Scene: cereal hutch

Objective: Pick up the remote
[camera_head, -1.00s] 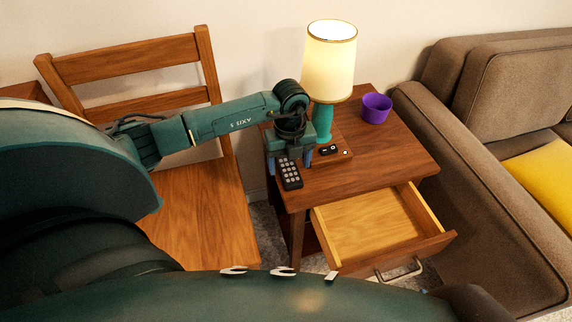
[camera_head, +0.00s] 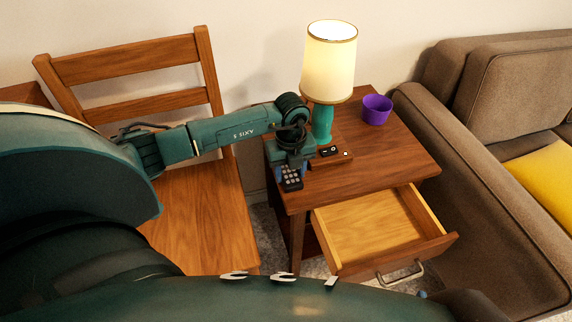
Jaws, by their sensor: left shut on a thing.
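The remote (camera_head: 291,178) is a dark handset with pale buttons at the left front corner of the wooden side table (camera_head: 375,160). My left gripper (camera_head: 290,170) is over it, pointing down, and is shut on it. The gripper covers the remote's far end. I cannot tell whether the remote is touching the tabletop. My right gripper is not in view.
A lit lamp (camera_head: 329,65) with a teal stem stands close behind the gripper on a wooden base. A purple cup (camera_head: 376,109) is at the back right. The table's drawer (camera_head: 370,225) is open and empty. A wooden chair (camera_head: 205,210) and a brown sofa (camera_head: 450,170) flank the table.

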